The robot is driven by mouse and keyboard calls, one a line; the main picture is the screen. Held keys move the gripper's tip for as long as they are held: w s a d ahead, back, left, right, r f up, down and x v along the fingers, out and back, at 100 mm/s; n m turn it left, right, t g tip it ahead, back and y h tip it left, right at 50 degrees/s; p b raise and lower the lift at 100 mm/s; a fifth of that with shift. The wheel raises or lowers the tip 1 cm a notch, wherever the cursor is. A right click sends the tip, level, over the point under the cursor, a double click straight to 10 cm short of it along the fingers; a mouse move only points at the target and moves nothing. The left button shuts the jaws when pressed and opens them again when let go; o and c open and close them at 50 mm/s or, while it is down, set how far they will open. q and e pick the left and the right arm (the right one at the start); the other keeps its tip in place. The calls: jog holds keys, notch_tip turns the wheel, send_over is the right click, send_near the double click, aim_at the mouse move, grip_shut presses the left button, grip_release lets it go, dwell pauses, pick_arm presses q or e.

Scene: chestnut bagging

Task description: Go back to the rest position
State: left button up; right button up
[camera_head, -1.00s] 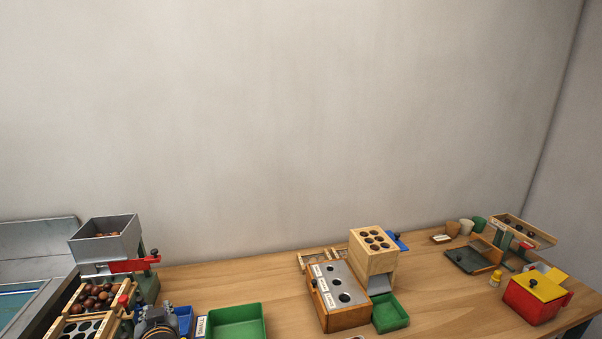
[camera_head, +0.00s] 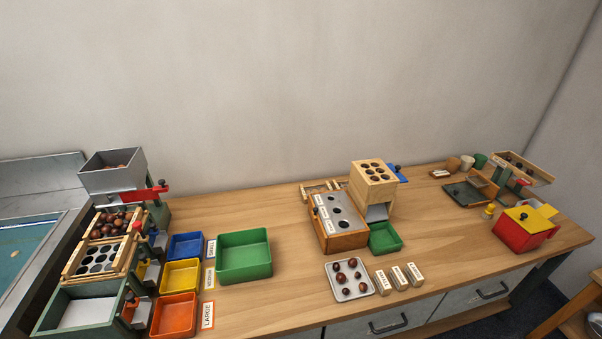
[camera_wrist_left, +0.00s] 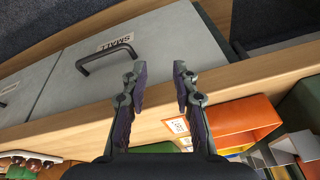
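My left gripper (camera_wrist_left: 157,84) shows in the left wrist view. Its two fingers are apart with nothing between them, in front of the wooden table edge (camera_wrist_left: 72,38) and a grey drawer (camera_wrist_left: 150,48) with a dark handle. Neither gripper shows in the head view. My right gripper is in no view.
A sorting stand with chestnuts (camera_head: 110,224) is at the left, beside blue (camera_head: 185,246), yellow (camera_head: 181,275) and orange (camera_head: 174,313) bins. A green tray (camera_head: 244,256), a metal-topped box (camera_head: 337,222) and a chestnut tray (camera_head: 349,280) stand rightward.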

pick_arm(q)
jog(key=s+a+f+g, duration=0.1)
jog(key=s+f, duration=0.2)
jog(key=f, duration=0.7)
jog(key=s+a+f, duration=0.1)
jog(key=s+f, duration=0.1)
jog(key=f, duration=0.7)
jog(key=s+f+g, duration=0.1)
jog(key=s+f, duration=1.2)
jog(key=s, duration=0.4)
jog(key=shift+s+a+f, duration=0.2)
jog(key=shift+a+f, duration=0.1)
jog(key=shift+a, duration=0.15)
jog(key=shift+n, duration=0.3)
